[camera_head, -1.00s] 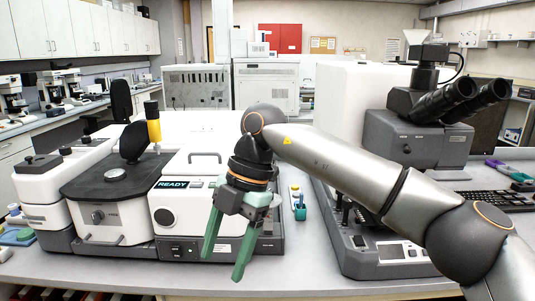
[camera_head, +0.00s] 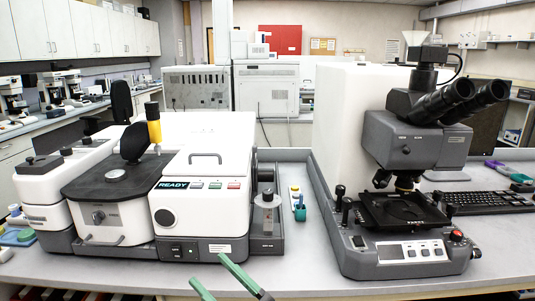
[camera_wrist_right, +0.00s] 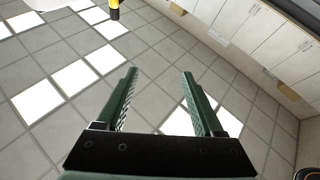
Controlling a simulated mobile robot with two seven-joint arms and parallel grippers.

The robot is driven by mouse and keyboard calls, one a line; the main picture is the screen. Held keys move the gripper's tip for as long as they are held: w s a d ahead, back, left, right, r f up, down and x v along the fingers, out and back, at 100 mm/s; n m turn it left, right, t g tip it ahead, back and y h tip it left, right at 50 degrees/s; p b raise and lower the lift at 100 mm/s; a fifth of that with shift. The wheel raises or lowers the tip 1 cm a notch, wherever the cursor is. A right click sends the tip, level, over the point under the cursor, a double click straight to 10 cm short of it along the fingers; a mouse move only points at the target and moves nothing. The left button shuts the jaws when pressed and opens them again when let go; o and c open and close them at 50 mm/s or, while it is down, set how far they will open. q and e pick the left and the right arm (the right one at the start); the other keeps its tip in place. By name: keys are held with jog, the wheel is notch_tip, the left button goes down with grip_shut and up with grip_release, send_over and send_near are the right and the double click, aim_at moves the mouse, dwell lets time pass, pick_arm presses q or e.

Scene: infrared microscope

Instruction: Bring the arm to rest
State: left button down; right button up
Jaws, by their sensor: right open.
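My right gripper (camera_head: 222,274) shows at the bottom edge of the head view, with only its two green fingers and a bit of dark body in sight. The fingers are apart and empty, in front of the bench's front edge. In the right wrist view the gripper (camera_wrist_right: 160,85) is open, with nothing between its fingers; ceiling tiles and lights show behind it. The rest of the right arm is out of the head view. My left gripper is in no view.
The white spectrometer (camera_head: 205,205) with a READY display stands at the left of the bench (camera_head: 310,272). The microscope (camera_head: 405,215) stands at the right, a keyboard (camera_head: 490,203) beside it. A small caddy (camera_head: 300,212) stands between them. A yellow-handled part (camera_head: 153,131) rises from the spectrometer.

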jog(key=s+d+f+m+h, duration=0.3)
jog(key=d+f+h, duration=0.25)
jog(key=f, duration=0.35)
jog(key=s+d+f+m+h, duration=0.3)
jog(key=d+f+m+h, duration=0.1)
jog(key=d+f, duration=0.4)
jog(key=s+d+f+m+h, duration=0.3)
jog(key=d+f+h, duration=0.2)
jog(key=f, duration=0.5)
jog(key=s+d+f+g+h, duration=0.2)
jog(key=s+d+f+g, duration=0.2)
jog(key=s+f, duration=0.45)
pick_arm(q)
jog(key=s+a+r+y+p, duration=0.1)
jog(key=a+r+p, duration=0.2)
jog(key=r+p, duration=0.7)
jog(key=p, duration=0.3)
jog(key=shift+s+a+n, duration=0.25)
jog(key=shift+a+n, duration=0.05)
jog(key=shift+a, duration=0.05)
pick_arm(e)
jog(key=s+d+r+m, duration=0.1)
jog(key=d+r, duration=0.2)
jog(key=r, duration=0.9)
jog(key=shift+s+d+h, duration=0.15)
jog(key=shift+s+h, duration=0.2)
jog(key=shift+s, duration=0.05)
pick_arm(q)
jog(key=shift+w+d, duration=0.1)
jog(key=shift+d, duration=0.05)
